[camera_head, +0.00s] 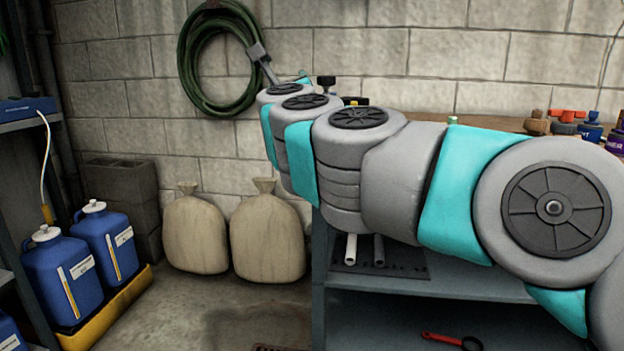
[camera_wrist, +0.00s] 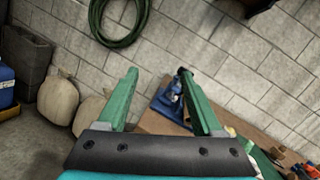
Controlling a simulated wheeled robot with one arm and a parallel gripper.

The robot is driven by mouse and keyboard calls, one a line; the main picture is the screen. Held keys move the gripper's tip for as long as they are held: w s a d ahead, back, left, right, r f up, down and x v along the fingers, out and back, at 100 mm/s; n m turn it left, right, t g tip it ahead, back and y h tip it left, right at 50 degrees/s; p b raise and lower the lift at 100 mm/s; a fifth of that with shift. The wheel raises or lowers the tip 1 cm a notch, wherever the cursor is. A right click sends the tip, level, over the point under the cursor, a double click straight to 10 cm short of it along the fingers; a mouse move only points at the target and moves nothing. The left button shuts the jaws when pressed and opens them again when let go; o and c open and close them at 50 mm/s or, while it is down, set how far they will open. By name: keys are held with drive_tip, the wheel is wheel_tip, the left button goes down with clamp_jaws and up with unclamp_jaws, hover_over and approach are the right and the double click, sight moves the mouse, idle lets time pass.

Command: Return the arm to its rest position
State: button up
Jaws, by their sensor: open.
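My arm (camera_head: 400,185) stretches across the head view from the right edge towards the wall at the upper middle, above the bench. In the wrist view my gripper (camera_wrist: 158,74) shows two green fingers spread apart with nothing held between them. A blue object (camera_wrist: 172,92) on the wooden bench top (camera_wrist: 160,123) shows between and beyond the fingers. I cannot tell whether the fingers are near enough to touch it.
A coiled green hose (camera_head: 190,75) hangs on the block wall. Two sacks (camera_head: 268,238) stand on the floor below it. Blue jugs (camera_head: 62,278) sit in a yellow tray at the left. Small bottles and fittings (camera_head: 590,130) stand on the bench at the right. A red-handled tool (camera_head: 445,339) lies low on the shelf.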

drive_tip(key=s+a+f+n+g+y, duration=0.15)
drive_tip(key=s+a+n+y, duration=0.35)
drive_tip(key=n, duration=0.5)
drive_tip(key=s+d+f+n+g+p, duration=0.1)
drive_tip(key=s+f+n+g, duration=0.3)
drive_tip(key=f, duration=0.3)
drive_tip(key=s+f+n+g+y, duration=0.1)
drive_tip(key=s+f+n+g, duration=0.15)
drive_tip(key=f+n, duration=0.35)
drive_tip(key=s+d+f+n+g+p, duration=0.1)
drive_tip(key=s+f+n+g, duration=0.25)
drive_tip(key=f, duration=0.45)
drive_tip(key=s+d+f+n+g+h+p, duration=0.1)
drive_tip(key=s+d+f+n+g+h, duration=0.4)
drive_tip(key=s+d+f, duration=0.85)
drive_tip(key=s+d+f+n+g+h, duration=0.1)
drive_tip(key=s+d+f+g, duration=0.1)
drive_tip(key=s, duration=0.5)
drive_tip(key=s+d+f+g+h, duration=0.1)
drive_tip(key=s+d+f+g, duration=0.2)
drive_tip(key=s+d, duration=0.4)
drive_tip(key=shift+s+f+n+h+p, duration=0.3)
drive_tip(key=shift+f+n+h, duration=0.1)
drive_tip(key=shift+f, duration=0.35)
